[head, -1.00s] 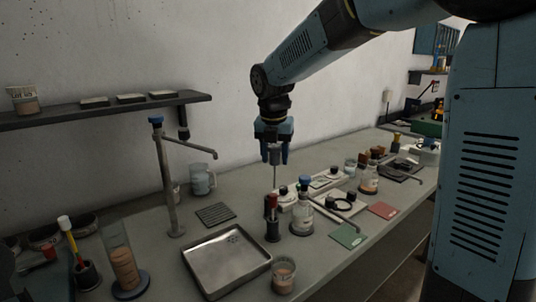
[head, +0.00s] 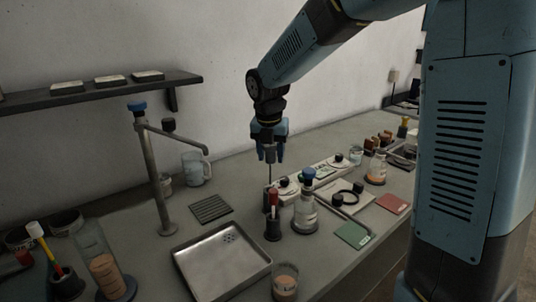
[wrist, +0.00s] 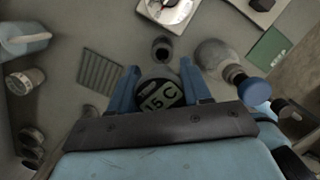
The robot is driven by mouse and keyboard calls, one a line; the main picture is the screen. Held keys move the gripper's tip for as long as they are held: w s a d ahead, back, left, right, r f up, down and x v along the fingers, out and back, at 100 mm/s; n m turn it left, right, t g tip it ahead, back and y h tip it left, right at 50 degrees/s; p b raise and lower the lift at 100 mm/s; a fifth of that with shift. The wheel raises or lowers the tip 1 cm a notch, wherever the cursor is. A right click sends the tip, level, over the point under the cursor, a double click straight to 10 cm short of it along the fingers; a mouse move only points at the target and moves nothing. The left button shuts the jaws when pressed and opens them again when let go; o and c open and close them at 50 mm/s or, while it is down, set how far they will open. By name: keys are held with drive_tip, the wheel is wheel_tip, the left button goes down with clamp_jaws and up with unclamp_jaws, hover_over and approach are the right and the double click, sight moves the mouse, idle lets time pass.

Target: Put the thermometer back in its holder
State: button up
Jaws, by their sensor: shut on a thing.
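My gripper (head: 269,155) is shut on the thermometer (head: 270,172), which hangs upright above the bench with its thin stem down. In the wrist view its round dark head (wrist: 160,95), marked "15 C", sits between the two blue fingers (wrist: 158,85). In the head view the stem's lower end comes close to a red-topped piece standing at a dark cylindrical holder (head: 272,230); I cannot tell whether they touch. A dark, round cup-like piece (wrist: 162,48) shows just beyond the thermometer head in the wrist view. I cannot tell whether it is the same holder.
A blue-capped flask (head: 305,213) stands close right of the dark holder. A metal tray (head: 188,268) and a beaker (head: 285,281) are in front. A stand (head: 157,185) with a side arm, a ribbed mat (head: 211,208) and a jug (head: 196,168) are left. White devices (head: 322,176) lie behind.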

drive_tip(key=shift+a+f, duration=0.1)
drive_tip(key=shift+f, duration=4.7)
drive_tip(key=o, duration=1.3)
